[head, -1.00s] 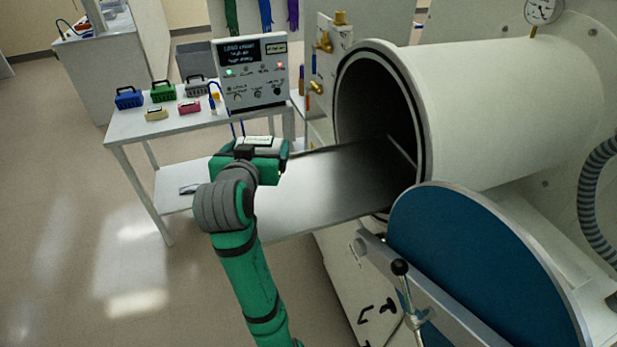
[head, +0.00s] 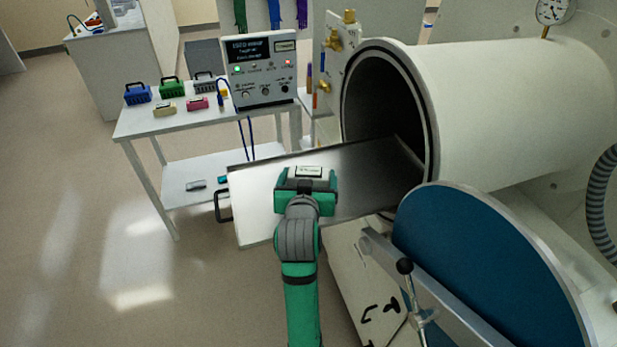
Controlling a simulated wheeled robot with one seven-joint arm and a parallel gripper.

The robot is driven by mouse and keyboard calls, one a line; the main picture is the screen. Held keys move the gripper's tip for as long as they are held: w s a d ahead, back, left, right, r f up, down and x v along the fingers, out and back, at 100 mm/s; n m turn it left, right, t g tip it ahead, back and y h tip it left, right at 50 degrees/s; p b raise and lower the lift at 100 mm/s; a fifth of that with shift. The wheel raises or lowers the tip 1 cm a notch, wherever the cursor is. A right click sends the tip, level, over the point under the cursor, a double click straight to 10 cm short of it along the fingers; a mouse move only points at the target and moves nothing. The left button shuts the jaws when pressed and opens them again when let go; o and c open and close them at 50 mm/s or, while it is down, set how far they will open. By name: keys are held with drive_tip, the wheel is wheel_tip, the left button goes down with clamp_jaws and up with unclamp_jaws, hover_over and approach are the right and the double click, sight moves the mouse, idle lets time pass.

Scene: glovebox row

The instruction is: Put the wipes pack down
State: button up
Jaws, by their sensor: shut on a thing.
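My gripper (head: 306,182) is over the outer part of the flat metal tray (head: 260,205) in the head view. It is shut on the wipes pack (head: 309,171), whose pale labelled top shows just beyond and between the jaws. The lower part of the pack is hidden by the gripper, and I cannot tell whether it touches the tray. The tray sticks out of the round, dark chamber opening (head: 385,100), with a handle at its near left end.
A blue round door (head: 480,260) with a clamp lever (head: 405,267) stands open at the right. A white cart (head: 140,122) at the left holds small coloured cases, packs and a control box (head: 256,70). The visible tray surface around the gripper is clear.

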drive_tip(key=shift+f, duration=0.3)
